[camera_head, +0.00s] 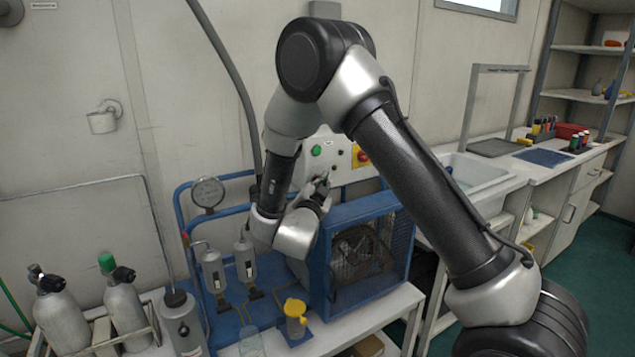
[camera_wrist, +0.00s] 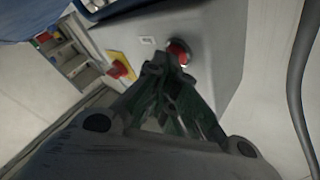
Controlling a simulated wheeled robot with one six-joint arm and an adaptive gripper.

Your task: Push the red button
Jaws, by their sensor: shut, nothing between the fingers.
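A round red button (camera_wrist: 179,52) with a pale collar sits on the light grey control box (camera_head: 338,139), just beyond my fingertips in the wrist view. In the head view it does not show clearly; my gripper (camera_head: 322,182) covers that part of the panel. A second red button (camera_head: 362,157) on a yellow plate lies to the right; it also shows in the wrist view (camera_wrist: 118,69). A green button (camera_head: 316,150) is just above my gripper. My gripper (camera_wrist: 166,66) is shut and empty, its tips overlapping the red button's edge; I cannot tell if they touch.
A blue caged compressor (camera_head: 361,251) stands below the box. A gauge (camera_head: 208,192) and blue piping are to the left. Gas cylinders (camera_head: 61,312) stand front left. A yellow-topped fitting (camera_head: 295,310) stands on the bench in front. A sink (camera_head: 476,176) lies right.

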